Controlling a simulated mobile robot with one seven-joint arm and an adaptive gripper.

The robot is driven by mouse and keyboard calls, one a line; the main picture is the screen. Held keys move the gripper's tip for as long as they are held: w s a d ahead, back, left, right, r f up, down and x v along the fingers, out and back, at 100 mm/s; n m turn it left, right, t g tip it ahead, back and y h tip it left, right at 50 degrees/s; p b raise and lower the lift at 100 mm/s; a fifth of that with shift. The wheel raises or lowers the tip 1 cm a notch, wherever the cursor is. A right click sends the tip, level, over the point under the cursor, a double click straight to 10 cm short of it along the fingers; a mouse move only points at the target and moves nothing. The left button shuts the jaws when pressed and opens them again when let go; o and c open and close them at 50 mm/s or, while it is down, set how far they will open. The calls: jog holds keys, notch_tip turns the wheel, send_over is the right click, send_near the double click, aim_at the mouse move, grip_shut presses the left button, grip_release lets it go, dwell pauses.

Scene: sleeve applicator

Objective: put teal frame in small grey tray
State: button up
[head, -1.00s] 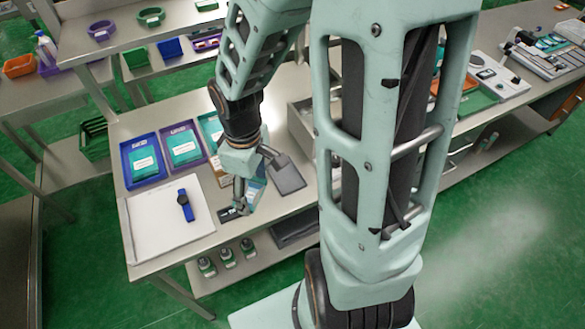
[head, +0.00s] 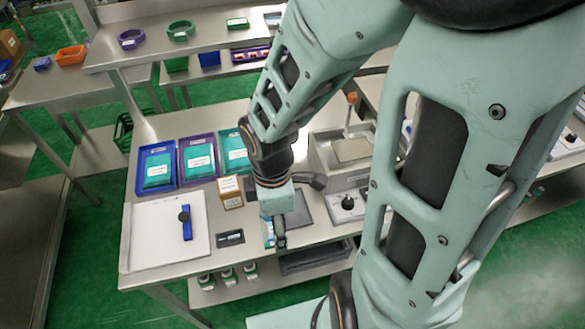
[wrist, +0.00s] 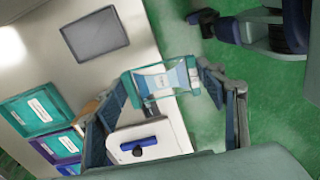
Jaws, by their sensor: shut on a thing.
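The teal frame (wrist: 160,86) is held between the fingertips of my gripper (wrist: 162,82) in the wrist view, with a pale, blue-marked panel inside it. In the head view my gripper (head: 279,236) is near the table's front edge, and a small part of the frame (head: 268,232) shows beside it. The small grey tray (head: 299,209), dark and flat, lies on the table just behind and right of my gripper, partly hidden by my arm. The wrist view shows this tray (wrist: 95,35) whole and bare, apart from the frame.
A white board (head: 160,230) with a blue strap-like item (head: 187,224) lies at the left. Blue and purple trays (head: 197,160) with teal contents stand behind it. A small brown box (head: 229,190) and a dark label-like piece (head: 230,237) lie left of my gripper.

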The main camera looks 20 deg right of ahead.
jog(key=shift+d+n, duration=0.25)
jog(key=shift+n, duration=0.05)
jog(key=shift+w+d+f, duration=0.1)
jog(key=shift+d+f, duration=0.05)
jog(key=w+d+f+b, duration=0.2)
jog(key=w+f+b, duration=0.1)
jog(key=w+d+f+b, duration=0.2)
jog(key=w+f, duration=0.1)
jog(key=w, duration=0.1)
jog(key=w+d+f+b, duration=0.2)
jog(key=w+f+b, duration=0.1)
jog(key=shift+w+d+b, duration=0.35)
jog(key=shift+w, duration=0.05)
jog(key=shift+w+d+f+b, duration=0.15)
jog(key=shift+w+f+b, duration=0.1)
jog(key=shift+f+b, duration=0.2)
notch_tip(320, 180, down, 3)
jog(key=b, duration=0.3)
jog(key=shift+w, duration=0.1)
